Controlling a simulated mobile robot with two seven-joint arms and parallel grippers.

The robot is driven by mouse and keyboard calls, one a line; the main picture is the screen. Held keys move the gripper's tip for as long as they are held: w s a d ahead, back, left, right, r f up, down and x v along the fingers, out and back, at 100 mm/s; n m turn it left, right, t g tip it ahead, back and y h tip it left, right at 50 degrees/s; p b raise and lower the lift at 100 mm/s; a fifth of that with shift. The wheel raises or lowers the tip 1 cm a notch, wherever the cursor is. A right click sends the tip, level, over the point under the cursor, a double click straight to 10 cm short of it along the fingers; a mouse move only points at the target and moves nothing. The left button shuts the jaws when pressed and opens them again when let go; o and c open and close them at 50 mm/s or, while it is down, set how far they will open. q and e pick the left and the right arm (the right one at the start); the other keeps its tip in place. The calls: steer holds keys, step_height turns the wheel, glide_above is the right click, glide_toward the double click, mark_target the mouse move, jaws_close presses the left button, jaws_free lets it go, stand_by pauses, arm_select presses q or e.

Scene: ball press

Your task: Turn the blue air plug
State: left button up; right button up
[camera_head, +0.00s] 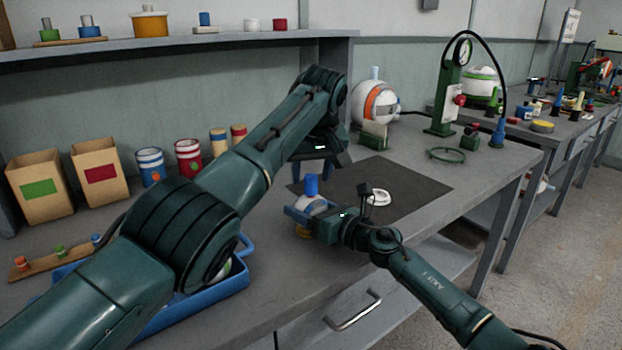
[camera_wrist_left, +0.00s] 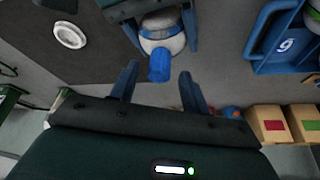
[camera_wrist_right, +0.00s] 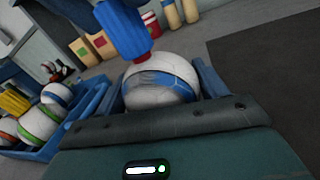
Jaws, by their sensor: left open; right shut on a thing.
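The blue air plug (camera_head: 311,184) is a short cylinder standing up from a white ball (camera_head: 311,206) with a blue band. The plug shows in the left wrist view (camera_wrist_left: 159,67) and, close up with a red lower end, in the right wrist view (camera_wrist_right: 120,25). My right gripper (camera_wrist_right: 160,90) is shut on the ball, one finger on each side, near the front edge of the dark mat. My left gripper (camera_wrist_left: 159,88) is open above the ball. Its fingers point down toward the plug, one on each side, with visible gaps.
A white ring (camera_head: 376,198) lies on the dark mat (camera_head: 420,183). A green pump (camera_head: 440,105) with a gauge and hose stands at the back right, near a green ring (camera_head: 447,154). A blue tray (camera_head: 225,296) with balls lies behind my left arm. Boxes and cans line the wall.

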arm_select(q)
steer(key=shift+x, duration=1.2)
steer(key=shift+c, duration=0.5)
steer(key=c, duration=0.9)
